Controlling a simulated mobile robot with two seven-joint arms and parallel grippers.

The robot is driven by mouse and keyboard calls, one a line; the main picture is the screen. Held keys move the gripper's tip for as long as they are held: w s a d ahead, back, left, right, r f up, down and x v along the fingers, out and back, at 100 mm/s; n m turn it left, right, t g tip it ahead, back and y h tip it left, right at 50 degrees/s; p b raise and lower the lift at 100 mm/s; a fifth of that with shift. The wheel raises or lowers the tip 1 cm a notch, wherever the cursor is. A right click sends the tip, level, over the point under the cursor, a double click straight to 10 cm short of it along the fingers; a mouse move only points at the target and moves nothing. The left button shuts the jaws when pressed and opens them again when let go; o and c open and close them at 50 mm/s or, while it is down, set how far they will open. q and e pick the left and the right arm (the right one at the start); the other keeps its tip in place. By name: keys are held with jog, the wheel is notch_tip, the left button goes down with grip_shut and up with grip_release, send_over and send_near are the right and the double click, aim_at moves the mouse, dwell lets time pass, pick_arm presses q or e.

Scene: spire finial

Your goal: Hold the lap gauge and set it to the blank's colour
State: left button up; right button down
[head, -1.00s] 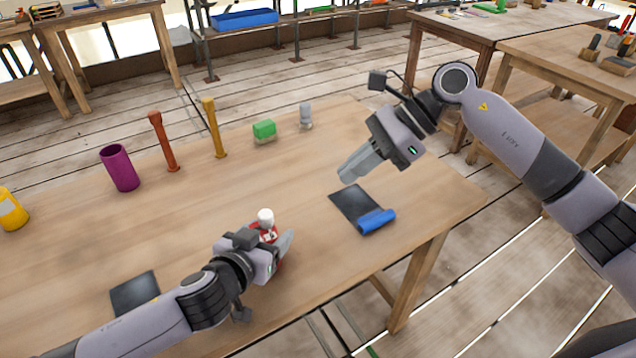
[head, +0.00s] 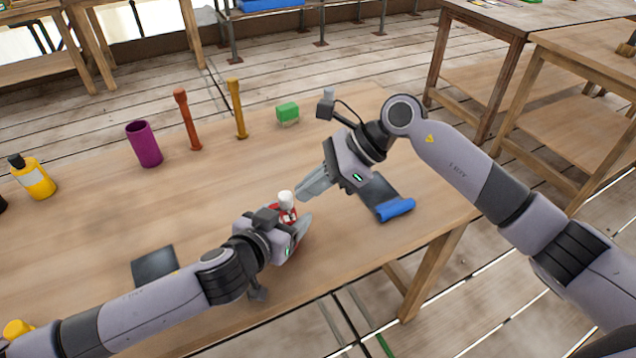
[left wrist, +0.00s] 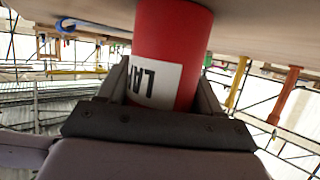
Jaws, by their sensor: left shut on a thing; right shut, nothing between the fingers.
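The lap gauge is a red cylinder (head: 290,216) with a white knob (head: 286,198) on top. It stands near the table's front edge, partly hidden by my left gripper (head: 301,234), which is shut on it. In the left wrist view the red body (left wrist: 187,40) sits between the fingers, with a white label partly reading "LA". My right gripper (head: 312,188) is shut and empty, its fingertips close to the right of the white knob; contact cannot be told. A blue rolled piece (head: 396,210) lies on the dark mat to the right; I cannot tell whether it is the blank.
A purple tube (head: 144,144), a red post (head: 188,120), a yellow post (head: 237,108) and a green block (head: 288,112) stand along the back. A yellow bottle (head: 35,178) is at left. A dark mat (head: 154,265) lies front left. The table's middle is clear.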

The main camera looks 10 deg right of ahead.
jog(key=shift+s+a, duration=0.15)
jog(key=shift+a, duration=0.6)
jog(key=shift+d, duration=0.1)
